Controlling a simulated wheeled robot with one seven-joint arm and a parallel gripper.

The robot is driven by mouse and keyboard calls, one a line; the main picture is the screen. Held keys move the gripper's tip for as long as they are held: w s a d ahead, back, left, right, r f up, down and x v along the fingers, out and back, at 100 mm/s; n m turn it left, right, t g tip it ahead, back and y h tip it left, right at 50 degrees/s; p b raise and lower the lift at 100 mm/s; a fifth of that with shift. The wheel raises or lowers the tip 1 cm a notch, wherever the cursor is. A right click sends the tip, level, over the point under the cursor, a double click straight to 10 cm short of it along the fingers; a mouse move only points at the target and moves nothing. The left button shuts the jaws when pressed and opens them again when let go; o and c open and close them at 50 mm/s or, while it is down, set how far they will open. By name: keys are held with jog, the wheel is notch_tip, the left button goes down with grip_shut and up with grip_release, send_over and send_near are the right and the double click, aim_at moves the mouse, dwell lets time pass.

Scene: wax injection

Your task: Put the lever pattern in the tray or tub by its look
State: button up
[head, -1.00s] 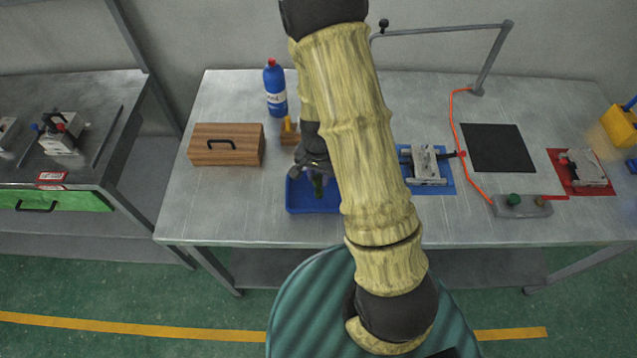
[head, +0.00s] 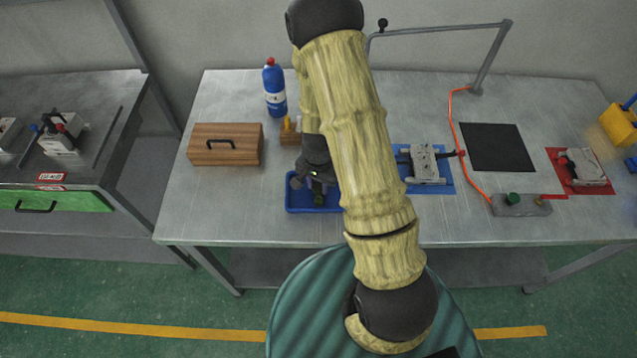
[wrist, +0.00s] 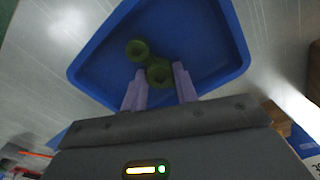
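The lever pattern is dark green with two round ring-like ends. It shows in the wrist view (wrist: 158,72) over the floor of a blue tray (wrist: 225,75). My gripper (wrist: 159,78) has two pale purple fingers, one on each side of the pattern's nearer ring, with no clear gap. The pattern's other end points away, up and left. In the head view my gripper (head: 317,182) points down into the blue tray (head: 295,209), with a bit of the green pattern (head: 319,198) below it. My arm hides the tray's right part. I cannot tell whether the pattern touches the tray floor.
A wooden box (head: 226,152) with a black handle and a blue bottle (head: 275,88) stand left and behind. A metal mould (head: 425,163) on a blue mat, a black mat (head: 497,147), a button box (head: 521,205) and a mould on a red mat (head: 583,166) lie to the right.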

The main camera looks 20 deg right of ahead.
aim_at(318, 187)
jog(key=o, duration=0.4)
jog(key=shift+c, duration=0.2)
jog(key=shift+r, duration=0.1)
notch_tip(318, 187, up, 12)
jog(key=shift+b, duration=0.3)
jog(key=shift+r, duration=0.1)
dwell(0.4)
jog(key=s+r+n+t, duration=0.2)
jog(key=s+r+n, duration=0.6)
jog(key=s+r, duration=0.1)
jog(key=shift+r+t, duration=0.3)
jog(key=shift+r, duration=0.2)
